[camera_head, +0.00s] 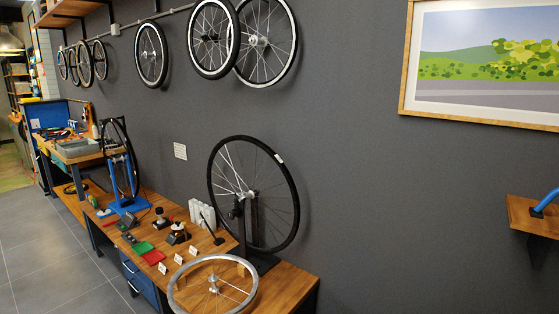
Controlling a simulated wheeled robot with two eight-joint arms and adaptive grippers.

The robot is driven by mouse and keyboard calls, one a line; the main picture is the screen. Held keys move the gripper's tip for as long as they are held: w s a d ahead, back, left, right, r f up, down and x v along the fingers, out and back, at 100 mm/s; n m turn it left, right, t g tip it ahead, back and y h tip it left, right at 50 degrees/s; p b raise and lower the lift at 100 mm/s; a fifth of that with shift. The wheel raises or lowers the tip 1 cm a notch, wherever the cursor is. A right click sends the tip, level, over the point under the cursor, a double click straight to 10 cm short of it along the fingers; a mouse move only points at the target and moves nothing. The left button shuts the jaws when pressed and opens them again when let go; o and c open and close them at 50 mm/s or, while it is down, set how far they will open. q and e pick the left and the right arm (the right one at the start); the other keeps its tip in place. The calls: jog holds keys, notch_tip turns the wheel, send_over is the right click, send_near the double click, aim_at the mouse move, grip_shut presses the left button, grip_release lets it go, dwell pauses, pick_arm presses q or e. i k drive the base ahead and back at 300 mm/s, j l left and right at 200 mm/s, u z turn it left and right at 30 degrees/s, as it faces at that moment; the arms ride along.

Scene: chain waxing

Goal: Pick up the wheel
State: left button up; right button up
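Several wheels show, and I cannot tell which one the task means. A bare silver-rimmed wheel (174,298) is at the near end of the wooden bench, low in the view. A large black-tyred wheel (292,207) stands upright in a dark stand (254,222) against the wall. Another dark wheel (134,172) stands upright in a blue stand (129,203) further back on the left. Neither of my grippers is in view.
More wheels (152,54) hang on the grey wall. A wooden shelf (530,217) juts out at right. The tiled floor (60,265) at left is clear.

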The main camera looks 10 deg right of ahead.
aim_at(271, 153)
jog(key=k, duration=0.55)
jog(key=z, duration=1.7)
jog(key=i+j+z, duration=0.15)
jog(key=j, duration=1.35)
jog(key=j+z, duration=0.15)
jog(key=j, duration=1.4)
jog(key=i, duration=0.05)
